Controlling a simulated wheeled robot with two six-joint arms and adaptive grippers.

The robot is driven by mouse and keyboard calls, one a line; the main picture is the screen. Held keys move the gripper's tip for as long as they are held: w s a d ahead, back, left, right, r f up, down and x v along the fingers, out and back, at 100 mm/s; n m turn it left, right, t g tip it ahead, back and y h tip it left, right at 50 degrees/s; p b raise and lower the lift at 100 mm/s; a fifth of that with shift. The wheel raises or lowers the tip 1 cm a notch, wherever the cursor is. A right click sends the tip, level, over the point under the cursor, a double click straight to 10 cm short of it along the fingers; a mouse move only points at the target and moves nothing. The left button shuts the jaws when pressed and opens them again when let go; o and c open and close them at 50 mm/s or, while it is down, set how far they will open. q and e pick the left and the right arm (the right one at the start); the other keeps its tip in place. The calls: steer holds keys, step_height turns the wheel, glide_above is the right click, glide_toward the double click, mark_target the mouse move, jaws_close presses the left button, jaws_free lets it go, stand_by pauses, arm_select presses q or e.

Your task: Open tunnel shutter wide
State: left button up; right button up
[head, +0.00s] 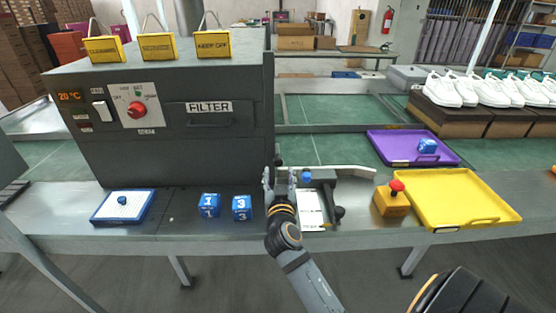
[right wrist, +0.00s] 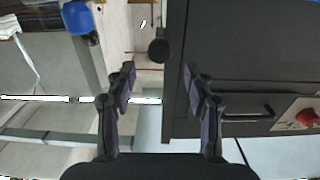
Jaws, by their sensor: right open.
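The dark grey tunnel box (head: 170,155) stands at the left of the bench. A narrow dark upright edge (head: 269,110) at its right end may be the shutter; its opening faces away, so I cannot tell how far it stands open. A round black knob (right wrist: 159,50) sticks out beside the box in the right wrist view. My right gripper (head: 280,178) is open and empty at the box's right end. In the right wrist view its fingers (right wrist: 159,85) stand on both sides of the line to the knob, apparently short of it. My left gripper is not in view.
Right of the gripper is a small fixture with a white card (head: 311,209) and blue knob (head: 306,176). A yellow box with red button (head: 391,200), yellow tray (head: 450,222) and purple tray (head: 385,145) lie further right. Two blue cubes (head: 210,205) and a white-topped pad (head: 107,208) lie in front.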

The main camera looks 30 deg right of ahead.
mark_target(278, 163)
steer(key=x, duration=0.4)
steer(key=shift+w+d, duration=0.1)
steer(key=shift+p+x, duration=0.3)
steer(key=shift+x, duration=0.75)
steer(key=shift+w+d, duration=0.25)
steer(key=shift+w, duration=0.1)
steer(key=shift+c, duration=0.9)
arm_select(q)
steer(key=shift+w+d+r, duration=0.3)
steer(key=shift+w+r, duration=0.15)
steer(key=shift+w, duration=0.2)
arm_select(e)
jaws_close()
